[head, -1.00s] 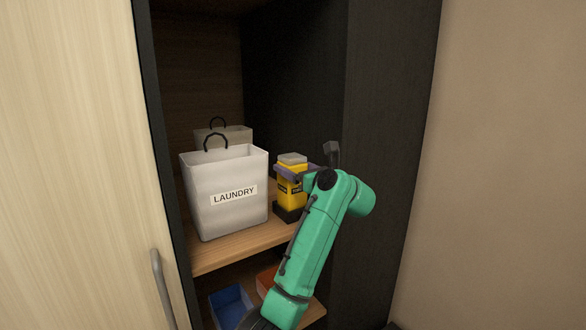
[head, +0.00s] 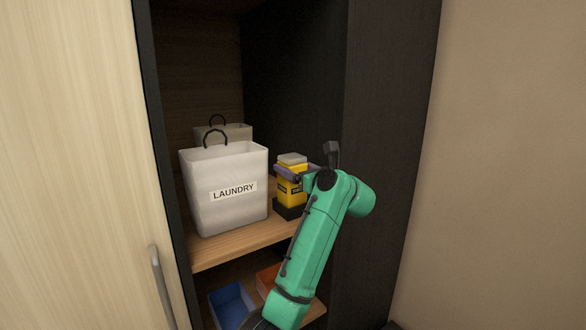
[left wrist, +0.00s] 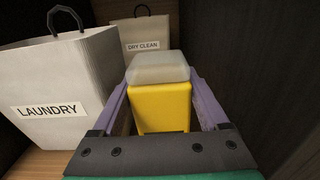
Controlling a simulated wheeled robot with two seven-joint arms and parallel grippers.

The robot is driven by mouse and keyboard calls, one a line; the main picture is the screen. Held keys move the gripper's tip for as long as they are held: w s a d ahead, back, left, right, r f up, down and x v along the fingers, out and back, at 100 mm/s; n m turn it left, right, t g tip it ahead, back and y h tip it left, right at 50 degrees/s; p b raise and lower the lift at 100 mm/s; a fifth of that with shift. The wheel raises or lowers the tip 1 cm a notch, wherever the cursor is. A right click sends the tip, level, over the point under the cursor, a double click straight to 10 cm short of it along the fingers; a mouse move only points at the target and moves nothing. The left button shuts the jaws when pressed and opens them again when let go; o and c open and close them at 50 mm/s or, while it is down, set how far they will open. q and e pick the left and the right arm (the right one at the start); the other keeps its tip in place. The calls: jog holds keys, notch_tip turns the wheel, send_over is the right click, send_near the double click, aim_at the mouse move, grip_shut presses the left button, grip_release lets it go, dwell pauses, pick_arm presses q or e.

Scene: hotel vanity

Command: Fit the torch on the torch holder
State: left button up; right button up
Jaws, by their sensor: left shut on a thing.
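The torch (head: 287,190) is a yellow block with dark labels and a pale grey cap. It is upright at the right end of the wooden shelf, and it also shows in the left wrist view (left wrist: 161,108). My left gripper (head: 294,171) is shut on it, with a purple finger on either side. The black torch holder (head: 288,213) is directly under the torch on the shelf. I cannot tell whether the torch is fully seated in it. In the left wrist view the torch and my gripper hide the holder. My right gripper is not in view.
A white laundry bag (head: 226,207) stands close to the left of the torch, with a dry clean bag (left wrist: 147,35) behind. The dark cupboard wall (head: 385,200) is close on the right. Blue (head: 231,304) and orange (head: 266,280) bins are below the shelf (head: 228,250).

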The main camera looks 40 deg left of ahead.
pick_arm(q)
jog(key=shift+f, duration=0.3)
jog(key=o, duration=1.5)
jog(key=shift+f, duration=0.1)
